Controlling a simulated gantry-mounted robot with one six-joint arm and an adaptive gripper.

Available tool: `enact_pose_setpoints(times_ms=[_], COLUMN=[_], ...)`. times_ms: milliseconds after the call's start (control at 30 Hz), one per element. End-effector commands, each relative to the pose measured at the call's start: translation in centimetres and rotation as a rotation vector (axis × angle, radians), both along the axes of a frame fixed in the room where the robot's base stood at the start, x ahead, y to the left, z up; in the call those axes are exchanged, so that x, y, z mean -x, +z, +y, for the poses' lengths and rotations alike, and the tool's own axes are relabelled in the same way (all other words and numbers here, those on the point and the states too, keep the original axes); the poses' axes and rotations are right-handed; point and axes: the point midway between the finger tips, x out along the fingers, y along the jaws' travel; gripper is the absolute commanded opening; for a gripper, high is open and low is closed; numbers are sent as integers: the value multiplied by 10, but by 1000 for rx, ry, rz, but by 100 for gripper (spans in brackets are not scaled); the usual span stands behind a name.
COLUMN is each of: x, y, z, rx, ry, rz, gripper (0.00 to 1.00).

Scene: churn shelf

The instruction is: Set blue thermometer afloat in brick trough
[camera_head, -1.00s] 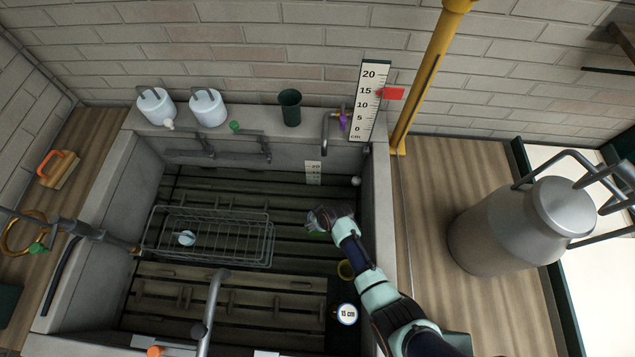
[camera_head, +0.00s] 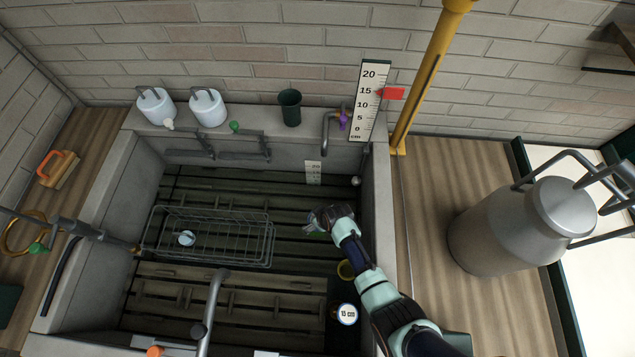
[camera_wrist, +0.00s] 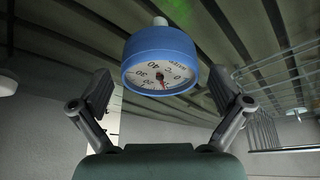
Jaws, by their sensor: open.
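The blue thermometer (camera_wrist: 160,58) has a round white dial and a pale knob on its far end. In the wrist view it sits between and just beyond my fingertips, with visible gaps on both sides. My gripper (camera_wrist: 160,88) is open. In the head view my gripper (camera_head: 318,220) is low inside the trough near its right side, and it hides the thermometer there. The grey trough (camera_head: 380,210) has dark slats across its inside. I cannot tell from these frames whether the thermometer touches the water.
A wire basket (camera_head: 212,262) holding a small pale disc (camera_head: 187,238) lies left of my gripper. A tap (camera_head: 328,125) and ruler (camera_head: 370,98) stand at the back.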

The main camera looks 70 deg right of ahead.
Motion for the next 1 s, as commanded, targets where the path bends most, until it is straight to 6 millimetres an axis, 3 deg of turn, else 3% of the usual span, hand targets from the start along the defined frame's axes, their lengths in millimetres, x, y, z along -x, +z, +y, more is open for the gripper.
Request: enact_pose_setpoints(times_ms=[233,533,700,1000], x=[5,27,36,38], y=[15,79,104,111], z=[3,18,24,26], rx=[2,3,2,-1], ry=[0,-2,-1,0], rz=[-1,-3,-1,1], gripper=[100,100,100,100])
